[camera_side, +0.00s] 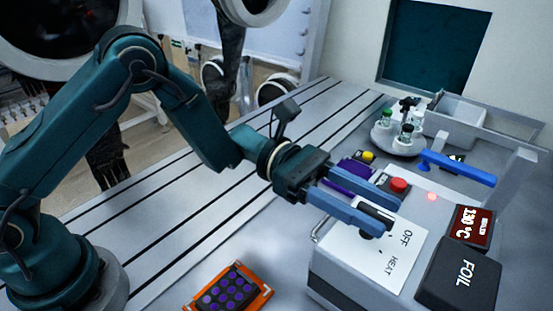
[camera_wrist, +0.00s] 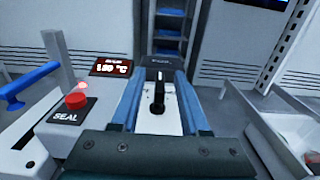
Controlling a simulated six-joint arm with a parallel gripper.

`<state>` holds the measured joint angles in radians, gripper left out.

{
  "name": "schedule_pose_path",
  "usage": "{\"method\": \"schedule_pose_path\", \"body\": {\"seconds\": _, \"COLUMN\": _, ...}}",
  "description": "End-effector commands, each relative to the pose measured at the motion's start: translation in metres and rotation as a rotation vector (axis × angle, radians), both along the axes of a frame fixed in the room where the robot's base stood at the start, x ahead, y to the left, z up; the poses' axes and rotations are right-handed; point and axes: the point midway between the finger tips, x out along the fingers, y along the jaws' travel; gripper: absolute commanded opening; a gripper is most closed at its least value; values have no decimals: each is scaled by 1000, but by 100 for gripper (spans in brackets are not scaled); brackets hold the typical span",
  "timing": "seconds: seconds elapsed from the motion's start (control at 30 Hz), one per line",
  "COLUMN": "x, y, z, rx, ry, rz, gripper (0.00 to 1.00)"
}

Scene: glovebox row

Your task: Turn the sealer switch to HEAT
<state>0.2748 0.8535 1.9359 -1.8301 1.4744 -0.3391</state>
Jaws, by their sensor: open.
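The sealer (camera_side: 340,276) is a grey box with a white plate (camera_side: 375,258) marked OFF and HEAT. My gripper (camera_side: 386,214) is open, low over the plate, with one blue finger on each side of the knob. In the wrist view, gaps show between the knob and both fingers (camera_wrist: 158,88).
A red SEAL button (camera_side: 399,186), a blue lever (camera_side: 457,168), a 130 °C display (camera_side: 472,227) and a black FOIL box (camera_side: 460,277) stand close around the switch. A vial carousel (camera_side: 398,141) is behind. An orange tray (camera_side: 229,291) lies in front. The slotted table is bare at left.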

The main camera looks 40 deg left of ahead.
Motion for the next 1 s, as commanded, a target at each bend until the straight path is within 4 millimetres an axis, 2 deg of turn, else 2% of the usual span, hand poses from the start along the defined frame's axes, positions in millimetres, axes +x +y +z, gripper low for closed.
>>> {"method": "schedule_pose_path", "body": {"seconds": 0.33, "x": 0, "y": -6, "z": 0, "rx": 0, "ry": 0, "rz": 1, "gripper": 45}}
{"method": "schedule_pose_path", "body": {"seconds": 0.43, "x": 0, "y": -6, "z": 0, "rx": 0, "ry": 0, "rz": 0, "gripper": 7}}
{"method": "schedule_pose_path", "body": {"seconds": 0.47, "x": 0, "y": -6, "z": 0, "rx": 0, "ry": 0, "rz": 0, "gripper": 0}}
{"method": "schedule_pose_path", "body": {"seconds": 0.73, "x": 0, "y": -6, "z": 1, "rx": -3, "ry": -1, "rz": -17, "gripper": 0}}
{"method": "schedule_pose_path", "body": {"seconds": 1.0, "x": 2, "y": -7, "z": 1, "rx": -10, "ry": -4, "rz": -157, "gripper": 0}}
